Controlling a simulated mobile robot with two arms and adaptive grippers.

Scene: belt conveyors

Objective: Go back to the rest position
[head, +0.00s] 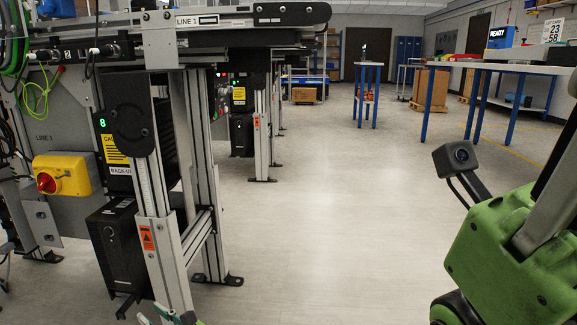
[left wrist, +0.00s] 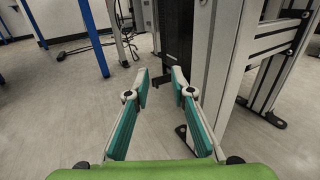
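My left gripper (head: 172,318) shows only as a small part at the bottom edge of the head view, near the foot of the conveyor frame. In the left wrist view its two teal-padded fingers (left wrist: 160,77) stand apart with nothing between them, so it is open and empty. They point toward the grey floor and a conveyor leg (left wrist: 215,65). My right arm (head: 515,245), green with a small camera, is at the right of the head view.
The LINE 1 conveyor (head: 240,18) stands close on the left, with legs, a yellow switch box (head: 64,174) and a black unit (head: 120,248). Open floor (head: 320,190) runs down the middle. Blue-legged tables (head: 505,68) and cardboard boxes (head: 429,90) stand farther back right.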

